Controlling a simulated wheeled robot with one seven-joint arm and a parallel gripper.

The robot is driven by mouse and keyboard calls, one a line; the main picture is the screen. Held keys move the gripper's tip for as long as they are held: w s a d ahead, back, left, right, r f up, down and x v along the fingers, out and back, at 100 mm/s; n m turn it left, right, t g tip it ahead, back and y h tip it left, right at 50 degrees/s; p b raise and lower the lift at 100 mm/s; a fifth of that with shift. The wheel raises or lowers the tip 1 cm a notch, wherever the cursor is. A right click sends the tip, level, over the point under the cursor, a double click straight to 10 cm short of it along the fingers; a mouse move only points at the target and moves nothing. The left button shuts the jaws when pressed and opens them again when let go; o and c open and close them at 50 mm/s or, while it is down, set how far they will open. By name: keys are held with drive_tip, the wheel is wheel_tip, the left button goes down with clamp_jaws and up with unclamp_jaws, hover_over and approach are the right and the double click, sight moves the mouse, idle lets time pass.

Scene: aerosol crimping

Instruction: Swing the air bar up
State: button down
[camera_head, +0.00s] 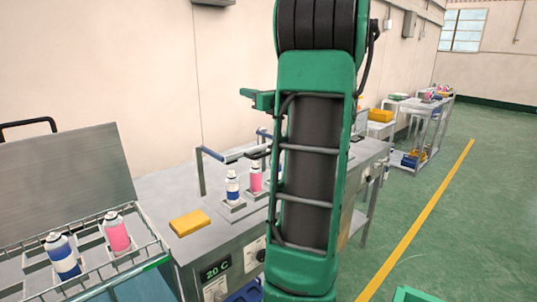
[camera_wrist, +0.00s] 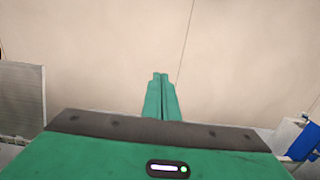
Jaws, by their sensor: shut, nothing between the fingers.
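The air bar (camera_head: 246,154) looks like a grey bar between blue side arms. It sits low over the bench, just behind and above the cans, and its left arm meets an upright post (camera_head: 202,177). Its right end is partly hidden behind my arm. My gripper (camera_head: 247,93) is in the air above and behind the bar, apart from it, against the wall. In the wrist view my gripper's fingers (camera_wrist: 160,76) are together with nothing between them, facing bare wall. I cannot make out the air bar for certain in the wrist view.
A blue-labelled can (camera_head: 232,187) and a pink can (camera_head: 256,178) stand in holders below the bar. A yellow block (camera_head: 190,222) lies on the bench. A wire basket (camera_head: 110,269) with two cans is at left. The blue and white thing (camera_wrist: 297,139) is unclear.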

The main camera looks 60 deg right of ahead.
drive_tip(key=s+a+f, duration=0.1)
drive_tip(key=s+f, duration=0.3)
drive_tip(key=s, duration=0.4)
drive_tip(key=shift+s+a, duration=0.25)
drive_tip(key=shift+a, duration=0.15)
drive_tip(key=shift+s+a+f, duration=0.1)
drive_tip(key=shift+s+a, duration=0.05)
drive_tip(key=shift+s, duration=0.7)
drive_tip(key=shift+s, duration=0.1)
drive_tip(key=shift+a, duration=0.1)
